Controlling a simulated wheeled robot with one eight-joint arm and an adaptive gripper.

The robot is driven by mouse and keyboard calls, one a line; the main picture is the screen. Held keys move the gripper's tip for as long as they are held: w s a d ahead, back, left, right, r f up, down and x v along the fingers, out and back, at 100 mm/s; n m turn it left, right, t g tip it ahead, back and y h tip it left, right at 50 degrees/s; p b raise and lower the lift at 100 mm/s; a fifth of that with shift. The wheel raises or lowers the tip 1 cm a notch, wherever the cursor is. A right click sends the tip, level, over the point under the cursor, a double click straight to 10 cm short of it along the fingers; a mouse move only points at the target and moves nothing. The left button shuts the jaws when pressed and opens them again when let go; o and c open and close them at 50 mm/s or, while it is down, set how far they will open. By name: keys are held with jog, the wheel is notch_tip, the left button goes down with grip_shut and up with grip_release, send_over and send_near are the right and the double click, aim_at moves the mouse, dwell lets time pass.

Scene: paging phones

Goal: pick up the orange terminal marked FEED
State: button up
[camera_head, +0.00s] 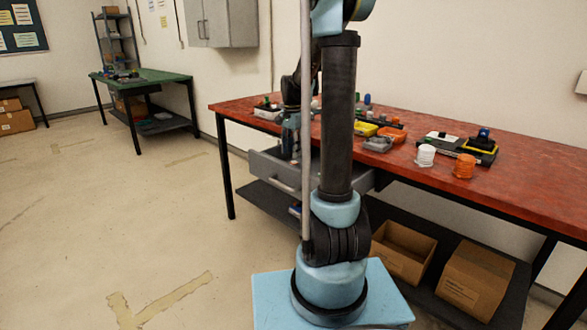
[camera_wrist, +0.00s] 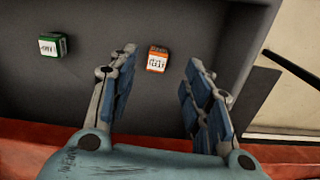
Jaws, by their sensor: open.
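The orange terminal (camera_wrist: 157,60) is a small block with a white label, lying on the grey floor of the open drawer (camera_head: 272,172). The label's print is too small to read surely. A green terminal (camera_wrist: 53,46) with a white label lies to its left. In the wrist view my gripper (camera_wrist: 160,64) is open and empty, its blue-padded fingers pointing into the drawer. The orange terminal appears between the two fingertips, touching neither; the height gap is unclear.
The drawer hangs under a red-topped bench (camera_head: 480,185) with spools, bins and devices on it. Its red edge shows low in the wrist view. Cardboard boxes (camera_head: 475,280) sit on the shelf below. A green table (camera_head: 150,77) stands far left; the floor between is clear.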

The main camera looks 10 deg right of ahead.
aim_at(293, 163)
jog(key=shift+s+f, duration=0.15)
jog(key=shift+f, duration=2.45)
jog(key=c, duration=1)
